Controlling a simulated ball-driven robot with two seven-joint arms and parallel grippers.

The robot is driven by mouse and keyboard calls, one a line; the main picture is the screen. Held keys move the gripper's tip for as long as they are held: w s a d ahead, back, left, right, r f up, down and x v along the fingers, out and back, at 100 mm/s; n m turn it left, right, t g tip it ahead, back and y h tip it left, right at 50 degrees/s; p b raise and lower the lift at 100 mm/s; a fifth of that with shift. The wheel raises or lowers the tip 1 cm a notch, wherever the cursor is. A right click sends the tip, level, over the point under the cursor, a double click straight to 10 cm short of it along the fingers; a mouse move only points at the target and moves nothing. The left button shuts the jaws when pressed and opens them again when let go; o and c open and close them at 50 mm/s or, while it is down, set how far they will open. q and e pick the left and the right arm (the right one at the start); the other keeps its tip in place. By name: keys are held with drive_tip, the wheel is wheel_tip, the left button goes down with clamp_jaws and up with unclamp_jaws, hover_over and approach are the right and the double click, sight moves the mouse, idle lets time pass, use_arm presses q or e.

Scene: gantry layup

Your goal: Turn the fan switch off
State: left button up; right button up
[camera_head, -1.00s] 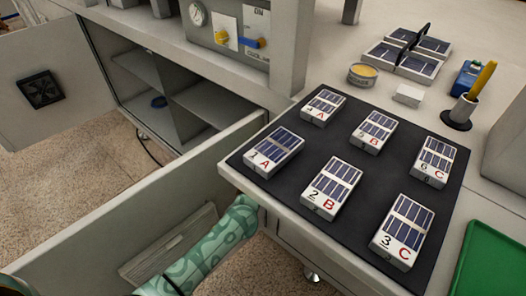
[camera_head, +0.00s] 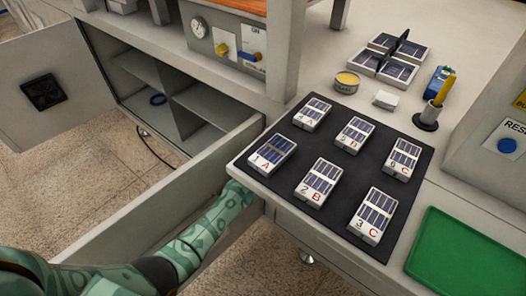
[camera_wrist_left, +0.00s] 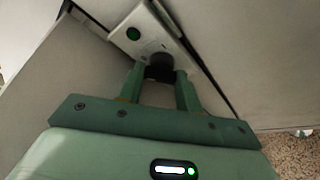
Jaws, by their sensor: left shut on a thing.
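My left gripper (camera_wrist_left: 160,80) shows in the left wrist view, with its two green fingers shut on a small black knob (camera_wrist_left: 159,68). The knob sits on a pale switch plate (camera_wrist_left: 125,36) that also carries a round green spot (camera_wrist_left: 133,34). In the head view my left arm reaches in from the lower left to the counter's front edge, and its gripper is hidden there. I cannot read a label on the plate or tell the knob's setting. My right gripper is not in view.
A black mat (camera_head: 330,223) on the counter holds several numbered solar-panel blocks. A gauge panel (camera_head: 212,27) with yellow and blue levers stands behind. A green tray (camera_head: 465,262) is at right.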

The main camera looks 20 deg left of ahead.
use_arm(q)
drive_tip(key=shift+s+n+p, duration=0.1)
drive_tip(key=shift+n+p, duration=0.2)
drive_tip(key=shift+n, duration=0.1)
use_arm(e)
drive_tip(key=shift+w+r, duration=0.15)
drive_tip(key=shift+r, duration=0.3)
use_arm(q)
drive_tip(key=shift+f, duration=0.1)
drive_tip(key=o, duration=0.7)
